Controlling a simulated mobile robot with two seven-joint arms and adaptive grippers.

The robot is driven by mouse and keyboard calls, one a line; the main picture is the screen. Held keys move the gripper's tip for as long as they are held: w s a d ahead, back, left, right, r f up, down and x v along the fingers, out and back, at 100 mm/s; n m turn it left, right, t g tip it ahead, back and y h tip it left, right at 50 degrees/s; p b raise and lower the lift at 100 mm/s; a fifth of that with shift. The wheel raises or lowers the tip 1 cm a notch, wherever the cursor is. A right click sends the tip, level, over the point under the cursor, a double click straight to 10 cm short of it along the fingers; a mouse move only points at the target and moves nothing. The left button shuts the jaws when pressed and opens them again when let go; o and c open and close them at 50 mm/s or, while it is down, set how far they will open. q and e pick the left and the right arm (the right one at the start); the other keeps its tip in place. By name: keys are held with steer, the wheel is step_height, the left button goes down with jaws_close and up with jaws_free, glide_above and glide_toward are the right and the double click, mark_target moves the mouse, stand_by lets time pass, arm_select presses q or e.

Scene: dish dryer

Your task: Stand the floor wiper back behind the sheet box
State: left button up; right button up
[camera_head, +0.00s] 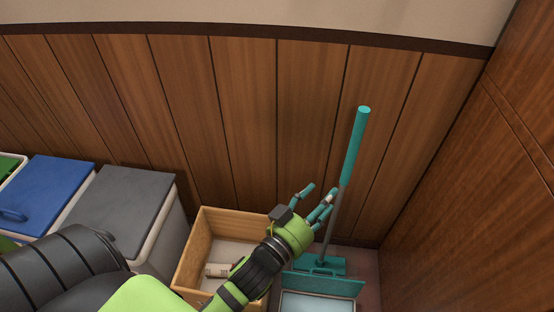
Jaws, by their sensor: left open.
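The floor wiper (355,150) stands near the wood-panelled wall, slightly tilted, with a teal grip on top, a thin grey pole and a flat teal head (320,264) low down. The head is behind the sheet box (322,286), a teal box with a pale inside and a raised teal back edge, cut off by the bottom of the picture. My left gripper (320,192) is open, its fingers spread just left of the pole below the grip. I cannot tell whether a finger touches the pole. My right gripper is out of view.
A wooden crate (195,247) with a small pale roll (217,270) inside stands left of the sheet box, partly hidden by my left arm. Bins with grey (125,205), blue (45,195) and green lids stand further left. A wooden side panel (480,200) closes off the right.

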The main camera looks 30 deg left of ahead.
arm_select(q)
steer(key=s+a+f+n+g+y, duration=0.1)
steer(key=s+a+f+g+y, duration=0.35)
steer(key=f, duration=0.45)
steer(key=s+f+g+h, duration=0.1)
steer(key=s+f+g, duration=0.2)
steer(key=s+g, duration=0.2)
steer(key=s+a+f+m+g+h, duration=0.1)
steer(key=s+f+g, duration=0.3)
steer(key=s, duration=0.4)
steer(key=shift+s+a+f+g, duration=0.15)
steer(key=shift+s+f+g, duration=0.05)
steer(key=shift+g, duration=0.35)
